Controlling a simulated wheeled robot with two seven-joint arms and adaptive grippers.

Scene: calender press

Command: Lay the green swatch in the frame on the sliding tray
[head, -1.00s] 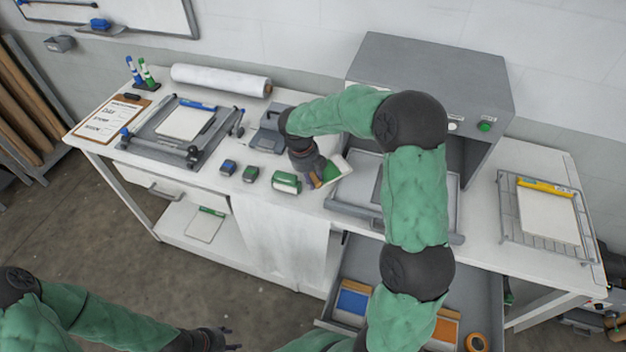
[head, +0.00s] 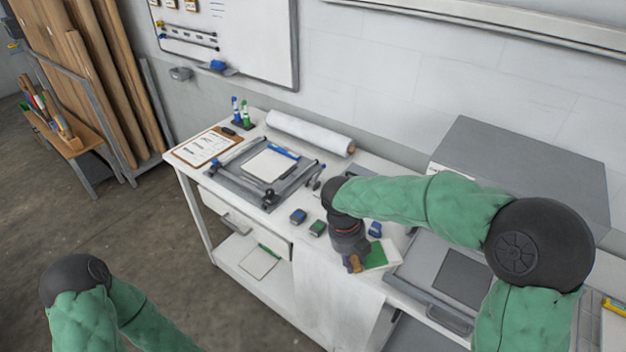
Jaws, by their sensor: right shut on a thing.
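My right gripper (head: 353,262) is shut on the green swatch (head: 377,257), a small piece with a green part and a pale part. It holds the swatch over the white bench, just left of the sliding tray (head: 424,262). The tray is pale grey with a front handle, and a darker grey square (head: 462,278) lies in it. Part of the tray is hidden behind my right arm. I cannot tell whether the swatch touches the bench. My left gripper is out of view; only its arm shows at the lower left.
The grey press (head: 525,170) stands behind the tray. Small blue (head: 298,216) and green (head: 318,229) blocks sit left of my right gripper. Further left are a framed board with a white pad (head: 270,165), a paper roll (head: 310,132) and a clipboard (head: 208,147).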

